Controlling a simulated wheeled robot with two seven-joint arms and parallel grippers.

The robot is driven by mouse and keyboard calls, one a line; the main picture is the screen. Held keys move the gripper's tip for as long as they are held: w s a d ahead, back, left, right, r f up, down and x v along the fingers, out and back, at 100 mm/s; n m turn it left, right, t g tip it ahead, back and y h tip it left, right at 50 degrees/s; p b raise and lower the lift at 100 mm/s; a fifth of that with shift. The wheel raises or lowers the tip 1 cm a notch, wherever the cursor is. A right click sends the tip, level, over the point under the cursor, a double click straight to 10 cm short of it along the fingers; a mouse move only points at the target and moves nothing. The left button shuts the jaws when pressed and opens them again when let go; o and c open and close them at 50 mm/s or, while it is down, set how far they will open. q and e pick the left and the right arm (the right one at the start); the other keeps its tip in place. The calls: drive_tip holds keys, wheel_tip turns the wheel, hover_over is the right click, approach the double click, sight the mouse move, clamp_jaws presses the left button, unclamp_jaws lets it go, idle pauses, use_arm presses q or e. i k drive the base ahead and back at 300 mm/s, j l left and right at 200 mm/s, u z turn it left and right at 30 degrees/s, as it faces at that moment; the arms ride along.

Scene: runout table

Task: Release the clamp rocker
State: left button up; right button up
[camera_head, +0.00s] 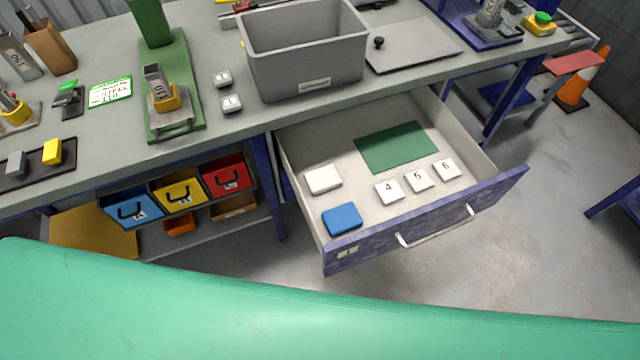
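On the workbench (215,140) at left is a green fixture (183,65) with a tall green upright (150,22). On it, a grey block-like lever (155,78) stands up from a yellow piece (166,102), with a metal part at the front. A small black device (68,100) with a green top lies to its left, beside a green-and-white card (110,91). I cannot tell for sure which part is the clamp rocker or how it is set. Neither of my grippers is in view.
An open drawer (430,230) juts from the bench, holding numbered white tiles (419,180), a white block (323,180), a blue block (341,220) and a green mat (397,147). A grey bin (305,60) and small grey blocks (231,104) stand right of the fixture.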

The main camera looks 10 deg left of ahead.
sight(61, 101)
drive_tip(key=u, duration=1.7)
drive_tip(key=i+j+u, duration=0.3)
drive_tip(key=i+u, duration=0.2)
drive_tip(key=i+l+u, duration=0.15)
drive_tip(key=u, duration=0.25)
